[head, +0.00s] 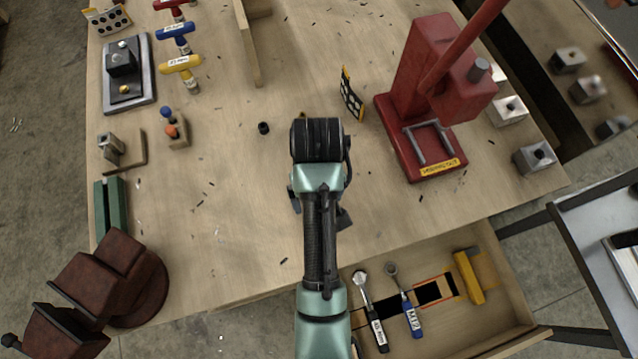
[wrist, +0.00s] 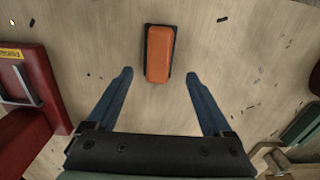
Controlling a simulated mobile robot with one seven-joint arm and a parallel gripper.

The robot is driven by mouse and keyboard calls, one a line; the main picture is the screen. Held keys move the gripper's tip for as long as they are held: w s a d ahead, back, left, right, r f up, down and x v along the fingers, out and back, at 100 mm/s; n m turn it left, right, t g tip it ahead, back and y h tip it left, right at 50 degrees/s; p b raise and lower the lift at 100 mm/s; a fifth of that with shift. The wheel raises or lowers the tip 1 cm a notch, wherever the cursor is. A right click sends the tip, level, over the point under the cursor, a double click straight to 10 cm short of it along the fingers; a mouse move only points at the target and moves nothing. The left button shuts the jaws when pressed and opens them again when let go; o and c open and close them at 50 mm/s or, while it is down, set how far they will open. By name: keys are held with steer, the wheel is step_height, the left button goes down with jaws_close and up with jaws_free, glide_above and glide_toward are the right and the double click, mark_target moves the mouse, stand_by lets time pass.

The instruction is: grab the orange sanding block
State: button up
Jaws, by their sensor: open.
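The orange sanding block (wrist: 159,54) lies on the wooden bench top in the upper middle of the wrist view. It is an orange oblong with a dark edge or base around it, its long side pointing roughly away from my gripper. My gripper (wrist: 158,78) is open and empty, its two blue fingers spread wide. In the picture the block's near end lies between the fingertips, with a gap on each side. I cannot tell the height of the fingers above the bench. In the head view my arm covers the block.
A red press (head: 428,110) stands right of my arm in the head view. A rust-brown vise (head: 125,272) is at the front left. An open drawer (head: 505,300) holds wrenches and a yellow tool. T-handled tools (head: 180,66) lie back left. The bench around the block is mostly clear.

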step_height(320, 180, down, 2)
steer(key=shift+w+f, duration=0.1)
steer(key=shift+f, duration=0.45)
steer(key=shift+s+d+f+p, duration=0.1)
steer(key=shift+f+p, duration=0.2)
steer(key=shift+f, duration=0.9)
steer(key=shift+s+d+f+p, duration=0.1)
steer(key=shift+f+p, duration=0.2)
steer(key=shift+f, duration=0.9)
jaws_close()
